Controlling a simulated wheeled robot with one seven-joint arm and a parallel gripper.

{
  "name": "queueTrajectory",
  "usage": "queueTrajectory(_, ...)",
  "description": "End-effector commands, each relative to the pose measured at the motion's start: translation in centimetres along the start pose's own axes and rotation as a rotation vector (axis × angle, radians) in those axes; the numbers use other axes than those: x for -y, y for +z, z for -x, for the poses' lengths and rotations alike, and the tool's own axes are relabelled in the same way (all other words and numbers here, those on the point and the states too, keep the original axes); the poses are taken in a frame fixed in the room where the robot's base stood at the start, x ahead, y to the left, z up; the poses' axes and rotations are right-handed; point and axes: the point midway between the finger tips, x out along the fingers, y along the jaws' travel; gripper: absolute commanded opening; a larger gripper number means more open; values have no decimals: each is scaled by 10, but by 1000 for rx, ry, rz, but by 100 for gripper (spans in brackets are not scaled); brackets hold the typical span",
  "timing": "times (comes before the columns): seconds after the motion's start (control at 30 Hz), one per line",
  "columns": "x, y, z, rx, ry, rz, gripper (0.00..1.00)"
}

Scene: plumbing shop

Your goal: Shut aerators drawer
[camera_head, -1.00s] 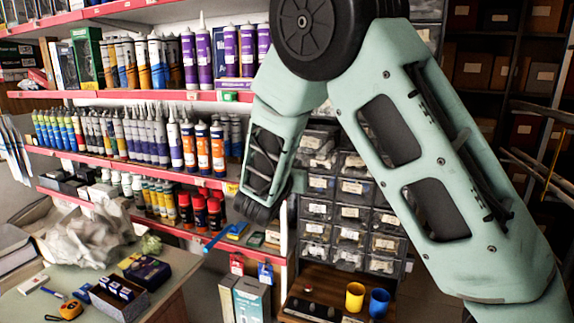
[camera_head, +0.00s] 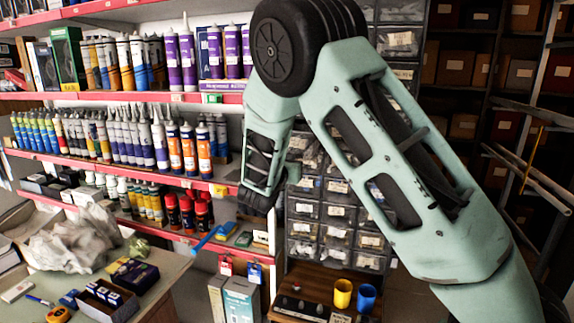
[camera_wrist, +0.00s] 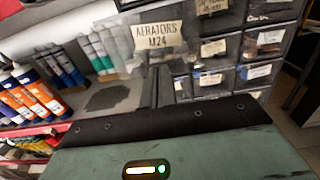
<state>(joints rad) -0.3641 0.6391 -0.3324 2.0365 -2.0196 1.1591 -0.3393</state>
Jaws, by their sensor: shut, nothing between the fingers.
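The aerators drawer (camera_wrist: 180,62) shows in the wrist view by its label reading "AERATORS M24". Its label looks larger and nearer than the labels beside it, so the drawer appears to stand out from the cabinet. My gripper (camera_wrist: 155,78) is shut and empty. Its dark narrow fingers point up toward the area just below the label; I cannot tell whether they touch the drawer. In the head view the small-drawer cabinet (camera_head: 335,211) stands behind my arm. I cannot pick out the aerators drawer there, and my fingers are hidden.
Red-edged shelves (camera_head: 120,172) with tubes and cans stand left of the cabinet. A workbench (camera_head: 165,262) with boxes is at the lower left. A yellow mug (camera_head: 342,294) and a blue mug (camera_head: 366,297) stand on a low wooden surface below the drawers.

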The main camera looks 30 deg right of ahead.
Motion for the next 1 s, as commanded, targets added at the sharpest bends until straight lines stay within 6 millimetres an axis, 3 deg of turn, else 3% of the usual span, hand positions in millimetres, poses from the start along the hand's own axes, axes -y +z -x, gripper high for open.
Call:
queueTrajectory(0.5,1,-4,-121,4,-3,0,0)
queueTrajectory(0.7,1,-2,-145,2,-1,0,0)
queueTrajectory(1.0,1,1,-153,3,-1,2,0)
